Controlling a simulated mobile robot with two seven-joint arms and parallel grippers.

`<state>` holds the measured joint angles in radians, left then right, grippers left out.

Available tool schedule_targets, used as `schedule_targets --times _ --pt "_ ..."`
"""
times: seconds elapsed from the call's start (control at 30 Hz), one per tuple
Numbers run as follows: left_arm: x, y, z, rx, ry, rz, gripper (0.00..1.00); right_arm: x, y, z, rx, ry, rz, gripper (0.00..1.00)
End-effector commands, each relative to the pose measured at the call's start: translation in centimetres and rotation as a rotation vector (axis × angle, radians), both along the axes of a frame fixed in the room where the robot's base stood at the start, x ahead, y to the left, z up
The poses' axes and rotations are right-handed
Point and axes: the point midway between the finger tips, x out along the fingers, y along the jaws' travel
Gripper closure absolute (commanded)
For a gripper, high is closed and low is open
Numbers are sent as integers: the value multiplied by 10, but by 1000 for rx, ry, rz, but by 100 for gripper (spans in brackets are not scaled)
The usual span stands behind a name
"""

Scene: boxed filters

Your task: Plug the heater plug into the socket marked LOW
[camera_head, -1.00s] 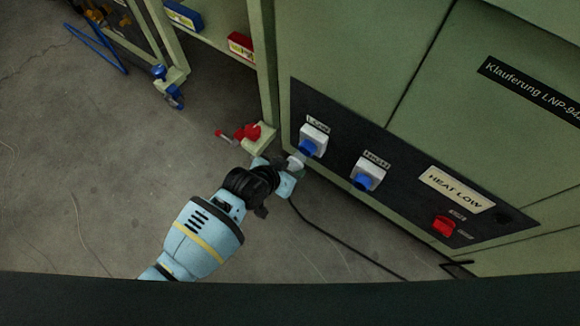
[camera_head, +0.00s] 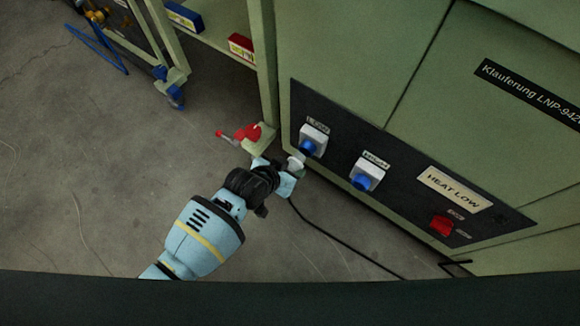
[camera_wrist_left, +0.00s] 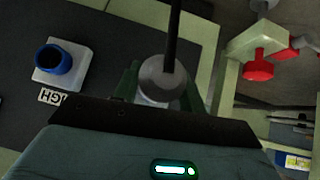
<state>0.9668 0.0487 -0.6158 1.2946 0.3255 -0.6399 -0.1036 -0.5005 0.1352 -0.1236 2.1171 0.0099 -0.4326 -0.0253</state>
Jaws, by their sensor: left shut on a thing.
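My left gripper (camera_head: 290,172) is shut on the heater plug (camera_head: 296,161), a pale grey-white plug with a black cable. In the left wrist view the plug (camera_wrist_left: 160,80) sits between the fingers, its cable running up. In the head view the plug is just below and left of the blue opening of the LOW socket (camera_head: 315,134); I cannot tell whether they touch. The LOW socket is hidden in the wrist view. The HIGH socket (camera_head: 370,168), a white block with an empty blue opening, is to the right; it also shows in the wrist view (camera_wrist_left: 80,72).
The cable trails across open floor.

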Motion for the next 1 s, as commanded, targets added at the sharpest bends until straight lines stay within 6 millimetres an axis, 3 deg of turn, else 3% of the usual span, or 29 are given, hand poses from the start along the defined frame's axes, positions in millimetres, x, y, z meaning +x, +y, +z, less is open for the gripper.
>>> schedule_targets --times 1.0 --pt "14 -10 0 -1 -1 0 84 -9 0 -7 0 21 0 64"
